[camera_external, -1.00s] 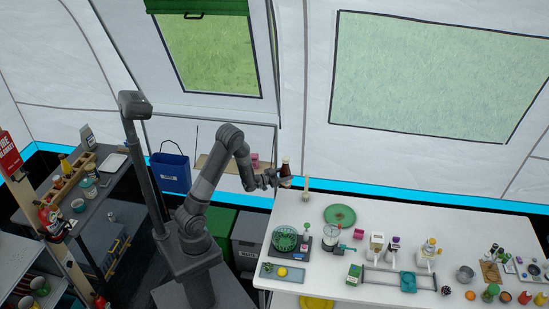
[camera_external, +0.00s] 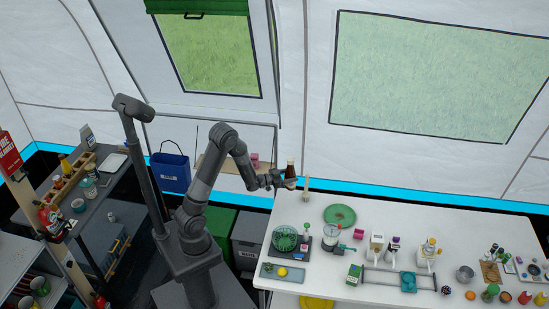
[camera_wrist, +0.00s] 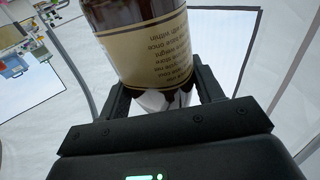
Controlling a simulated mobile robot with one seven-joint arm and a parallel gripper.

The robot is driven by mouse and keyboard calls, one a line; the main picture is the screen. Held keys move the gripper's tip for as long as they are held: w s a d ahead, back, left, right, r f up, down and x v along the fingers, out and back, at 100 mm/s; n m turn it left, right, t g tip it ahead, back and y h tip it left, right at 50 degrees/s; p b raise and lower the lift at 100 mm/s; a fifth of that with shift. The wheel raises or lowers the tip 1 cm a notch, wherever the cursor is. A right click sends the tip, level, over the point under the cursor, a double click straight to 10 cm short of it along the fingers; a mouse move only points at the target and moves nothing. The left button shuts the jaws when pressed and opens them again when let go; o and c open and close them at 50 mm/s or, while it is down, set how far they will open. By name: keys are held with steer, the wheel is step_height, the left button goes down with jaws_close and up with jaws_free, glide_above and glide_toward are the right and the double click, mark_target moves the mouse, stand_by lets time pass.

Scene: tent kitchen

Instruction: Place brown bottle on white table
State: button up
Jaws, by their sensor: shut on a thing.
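The brown bottle (camera_external: 290,169) is upright in my gripper (camera_external: 281,180), near the back left corner of the white table (camera_external: 420,222). In the external view it appears raised at the table's left back edge; I cannot tell its exact height. In the wrist view the brown bottle (camera_wrist: 140,45) shows its dark glass and a cream label with print, between the two fingers of my gripper (camera_wrist: 165,95). The gripper is shut on it. The bottle's top is outside the wrist view.
A pale upright stick (camera_external: 306,188) stands close to the right of the bottle. A green plate (camera_external: 340,215), a dark scale-like board with a green bowl (camera_external: 285,239) and a tray (camera_external: 282,272) lie nearby. The table's back strip right of the plate looks clear.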

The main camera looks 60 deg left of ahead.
mark_target(290, 167)
step_height(290, 167, up, 5)
steer(key=shift+f, duration=0.2)
steer(key=shift+a+r, duration=0.15)
steer(key=shift+r, duration=0.15)
steer(key=s+a+n+y, duration=0.1)
steer(key=a+n+y, duration=0.55)
steer(key=a, duration=1.75)
steer(key=s+a+n+g+y, duration=0.15)
steer(key=s+a+y, duration=0.35)
steer(key=a, duration=0.6)
steer(key=s+a+n+g+y, duration=0.1)
steer(key=s+a+n+y, duration=0.15)
steer(key=s+a, duration=0.6)
step_height(290, 167, down, 5)
steer(key=w+a+y, duration=0.1)
steer(key=w+a, duration=0.1)
steer(key=shift+a+f+m, duration=0.15)
steer(key=shift+a+m, duration=0.15)
steer(key=shift+m, duration=0.05)
steer(key=shift+w, duration=0.1)
steer(key=shift+f, duration=4.8)
